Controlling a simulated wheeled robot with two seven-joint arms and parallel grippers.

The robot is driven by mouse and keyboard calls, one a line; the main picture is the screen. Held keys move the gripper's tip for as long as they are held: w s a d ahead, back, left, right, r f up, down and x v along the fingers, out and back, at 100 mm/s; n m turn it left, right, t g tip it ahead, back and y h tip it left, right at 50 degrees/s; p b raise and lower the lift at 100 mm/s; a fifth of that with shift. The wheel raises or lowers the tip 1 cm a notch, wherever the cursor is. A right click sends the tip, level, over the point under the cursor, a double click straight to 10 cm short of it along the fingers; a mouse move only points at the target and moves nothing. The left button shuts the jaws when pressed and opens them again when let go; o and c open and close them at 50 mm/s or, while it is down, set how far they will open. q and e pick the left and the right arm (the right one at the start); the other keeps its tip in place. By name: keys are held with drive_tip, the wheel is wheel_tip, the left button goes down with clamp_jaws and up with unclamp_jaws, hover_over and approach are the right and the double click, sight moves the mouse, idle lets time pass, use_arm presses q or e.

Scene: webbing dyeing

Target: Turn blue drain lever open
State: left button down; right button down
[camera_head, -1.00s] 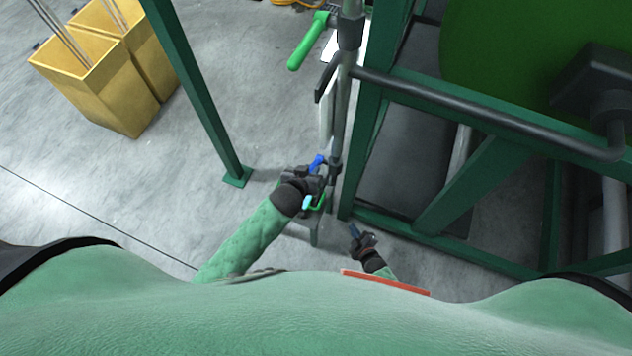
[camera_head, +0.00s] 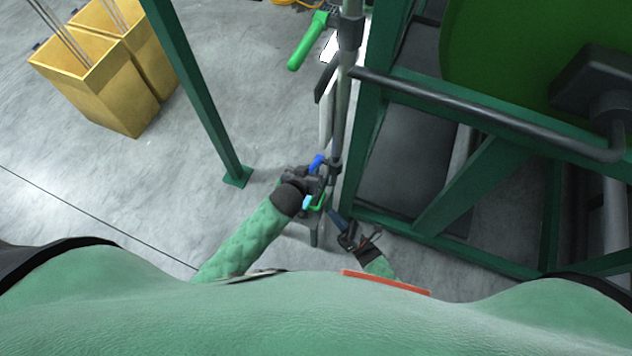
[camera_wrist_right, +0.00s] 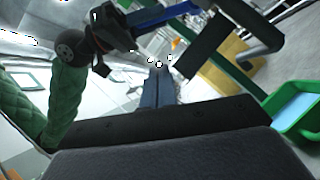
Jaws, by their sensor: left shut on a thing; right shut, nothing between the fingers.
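The bright blue drain lever (camera_head: 317,161) is beside the lower part of the vertical grey pipe. My left gripper (camera_head: 313,178) is shut on it, and the black jaws hide part of it. In the right wrist view the blue lever (camera_wrist_right: 165,13) runs out from the dark left gripper (camera_wrist_right: 112,32) at the top. My right gripper (camera_head: 334,215) is shut and empty, just below and right of the left one. Its dull blue fingers (camera_wrist_right: 158,88) are together in the wrist view, apart from the lever.
A small green part with a light blue face (camera_head: 308,202) is just below my left gripper. The vertical pipe (camera_head: 341,110) and green machine frame (camera_head: 364,150) stand close on the right. A green handle (camera_head: 305,45) is higher up.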

drive_tip(key=w+d+r+x, duration=0.1)
drive_tip(key=d+x, duration=0.1)
drive_tip(key=x, duration=1.1)
drive_tip(key=shift+r+n, duration=0.35)
drive_tip(key=shift+n, duration=0.05)
drive_tip(key=shift+s, duration=0.1)
